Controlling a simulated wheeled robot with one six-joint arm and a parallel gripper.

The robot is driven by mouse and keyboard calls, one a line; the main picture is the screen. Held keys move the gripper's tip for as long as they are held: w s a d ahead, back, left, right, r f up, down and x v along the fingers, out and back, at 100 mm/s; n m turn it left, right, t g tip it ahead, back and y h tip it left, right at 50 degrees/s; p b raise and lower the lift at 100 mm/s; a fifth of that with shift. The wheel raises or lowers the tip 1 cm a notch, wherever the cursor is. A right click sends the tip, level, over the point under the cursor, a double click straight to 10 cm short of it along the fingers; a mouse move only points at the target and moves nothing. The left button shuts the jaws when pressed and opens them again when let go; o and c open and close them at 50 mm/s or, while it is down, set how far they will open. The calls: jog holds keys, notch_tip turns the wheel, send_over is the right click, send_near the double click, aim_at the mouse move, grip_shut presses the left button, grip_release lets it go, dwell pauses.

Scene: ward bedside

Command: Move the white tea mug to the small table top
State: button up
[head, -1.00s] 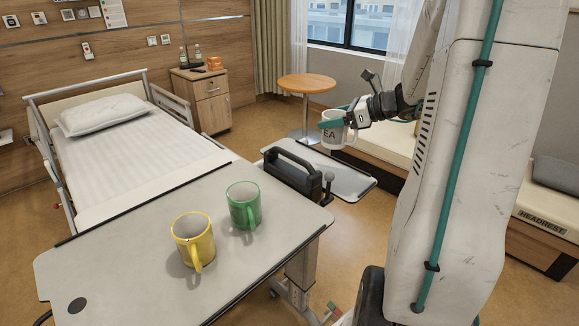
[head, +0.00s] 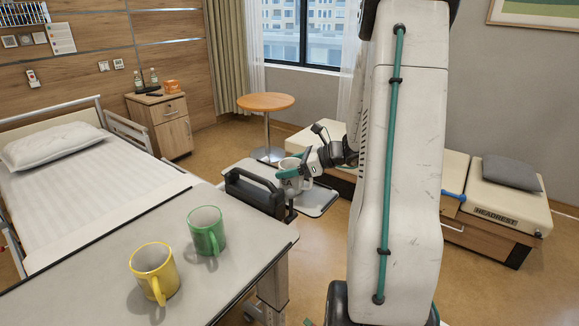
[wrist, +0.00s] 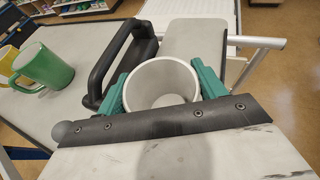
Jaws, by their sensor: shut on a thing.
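The white tea mug (head: 297,183), with dark lettering on its side, is held upright between the teal fingers of my gripper (head: 290,172). The wrist view looks down into the open mug (wrist: 160,84), with a teal finger on each side. In the head view the mug overlaps a small grey top (head: 316,203) with a dark edge. The same small top shows beyond the mug in the wrist view (wrist: 196,40). I cannot tell the height of the mug above it. A small round wooden table (head: 266,102) stands farther back, apart from the mug.
A black box-like carrier (head: 254,193) with a raised handle is close left of the mug. A green mug (head: 206,230) and a yellow mug (head: 153,272) stand on the large grey overbed table (head: 95,255). A bench (head: 328,145) lies behind my arm.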

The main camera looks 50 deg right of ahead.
jog(key=shift+f, duration=0.1)
jog(key=o, duration=1.1)
jog(key=shift+o, duration=0.2)
